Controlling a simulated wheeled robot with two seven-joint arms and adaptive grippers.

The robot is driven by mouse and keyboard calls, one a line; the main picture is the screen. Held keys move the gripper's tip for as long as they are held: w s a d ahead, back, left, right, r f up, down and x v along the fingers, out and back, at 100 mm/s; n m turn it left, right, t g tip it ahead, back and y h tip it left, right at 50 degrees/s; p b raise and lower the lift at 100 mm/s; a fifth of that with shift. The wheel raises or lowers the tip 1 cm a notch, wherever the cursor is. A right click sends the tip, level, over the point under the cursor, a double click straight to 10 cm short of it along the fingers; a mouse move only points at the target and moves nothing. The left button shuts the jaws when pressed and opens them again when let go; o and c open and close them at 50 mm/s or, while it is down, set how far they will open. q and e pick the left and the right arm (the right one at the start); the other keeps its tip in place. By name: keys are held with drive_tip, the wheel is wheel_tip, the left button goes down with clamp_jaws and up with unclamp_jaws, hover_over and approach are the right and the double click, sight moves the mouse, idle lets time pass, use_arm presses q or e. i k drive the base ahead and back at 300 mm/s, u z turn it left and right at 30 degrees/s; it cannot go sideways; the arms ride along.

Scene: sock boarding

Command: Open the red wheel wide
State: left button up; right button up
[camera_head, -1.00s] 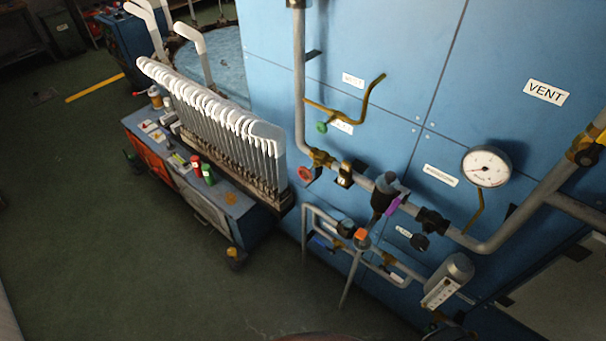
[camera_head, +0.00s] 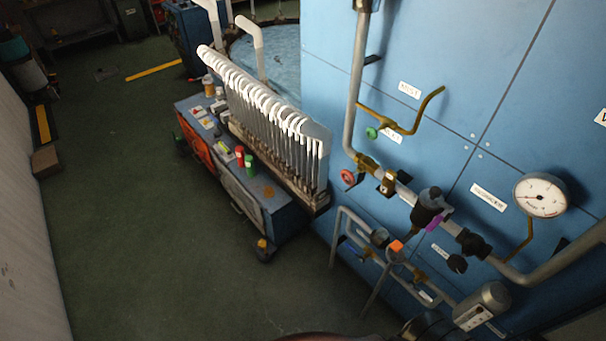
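The red wheel (camera_head: 347,177) is a small round handwheel on the piping in front of the blue panel, right of the cart. It sits below a brass fitting (camera_head: 367,163) at the bend of the grey pipe. How far it is turned cannot be told at this size. Neither of my grippers is in view, and nothing touches the wheel.
A green handwheel (camera_head: 372,133) sits above the red one. A pressure gauge (camera_head: 540,195) and a black regulator (camera_head: 431,205) are to the right. A cart (camera_head: 240,190) with a row of white-topped forms stands left. The green floor (camera_head: 130,230) is clear.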

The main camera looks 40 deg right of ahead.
sight(350, 176)
drive_tip(key=u, duration=0.5)
drive_tip(key=i, duration=3.1)
drive_tip(key=z, duration=3.55)
drive_tip(key=i, duration=0.45)
drive_tip(key=u, duration=0.05)
